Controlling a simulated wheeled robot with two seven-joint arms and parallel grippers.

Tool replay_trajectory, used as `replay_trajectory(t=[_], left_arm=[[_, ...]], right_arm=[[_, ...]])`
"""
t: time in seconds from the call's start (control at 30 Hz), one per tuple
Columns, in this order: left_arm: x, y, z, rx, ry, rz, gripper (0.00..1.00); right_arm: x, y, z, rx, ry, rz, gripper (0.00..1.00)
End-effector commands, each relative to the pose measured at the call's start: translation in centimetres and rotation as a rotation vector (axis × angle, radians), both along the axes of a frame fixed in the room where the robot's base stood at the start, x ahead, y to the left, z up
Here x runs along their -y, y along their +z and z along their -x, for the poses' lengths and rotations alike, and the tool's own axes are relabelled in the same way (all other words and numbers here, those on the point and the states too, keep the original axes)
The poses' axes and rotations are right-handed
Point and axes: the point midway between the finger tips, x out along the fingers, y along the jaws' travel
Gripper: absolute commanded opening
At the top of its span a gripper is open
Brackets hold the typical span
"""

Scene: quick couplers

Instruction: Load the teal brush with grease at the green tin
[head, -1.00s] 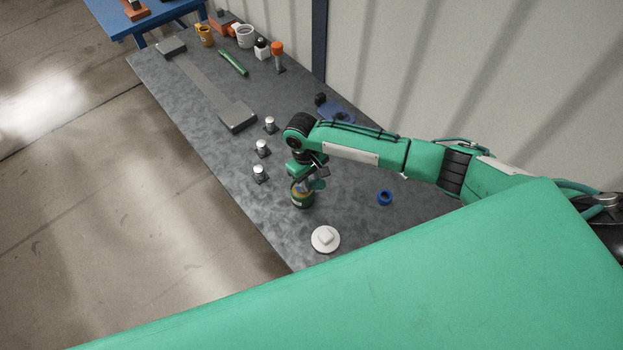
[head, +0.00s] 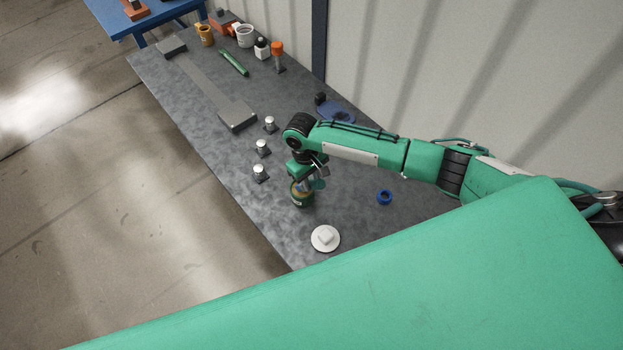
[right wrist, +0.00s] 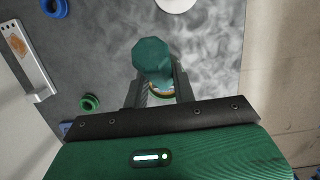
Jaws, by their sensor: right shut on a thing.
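The green tin (head: 302,200) stands on the grey table below my right gripper (head: 307,182); its top shows amber. My right gripper is shut on the teal brush (right wrist: 153,60), whose faceted teal end sticks out between the fingers in the right wrist view. The teal end also shows beside the fingers in the head view (head: 319,184). The brush's lower end is hidden, so I cannot tell whether it touches the grease. In the right wrist view the tin is mostly hidden behind the brush and fingers. My left gripper is out of view.
A white round dish (head: 325,239) with a white block lies near the front edge. A blue ring (head: 384,198) lies to the right. Several metal fittings (head: 262,148) stand along the left edge. A grey bar fixture (head: 237,117), a green marker-like stick (head: 234,62) and cups are farther back.

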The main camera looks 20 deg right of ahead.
Motion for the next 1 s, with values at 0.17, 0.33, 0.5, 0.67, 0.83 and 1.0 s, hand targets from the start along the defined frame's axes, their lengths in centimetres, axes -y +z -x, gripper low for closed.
replay_trajectory(t=[0.17,0.33,0.5,0.67,0.83,1.0], left_arm=[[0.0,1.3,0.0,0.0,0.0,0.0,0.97],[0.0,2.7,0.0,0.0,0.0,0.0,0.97],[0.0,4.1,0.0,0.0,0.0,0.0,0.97],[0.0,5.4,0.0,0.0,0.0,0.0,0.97],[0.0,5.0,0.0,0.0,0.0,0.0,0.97],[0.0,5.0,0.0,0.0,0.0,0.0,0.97]], right_arm=[[0.0,1.1,0.1,-0.003,0.001,0.001,0.04],[0.0,2.4,0.1,-0.002,0.0,0.001,0.04],[0.0,3.7,0.0,-0.001,0.0,0.0,0.04],[0.0,4.9,0.0,-0.001,0.0,0.0,0.04],[0.0,5.8,0.0,0.0,0.001,0.0,0.04],[0.0,6.9,0.0,-0.001,0.0,0.0,0.04]])
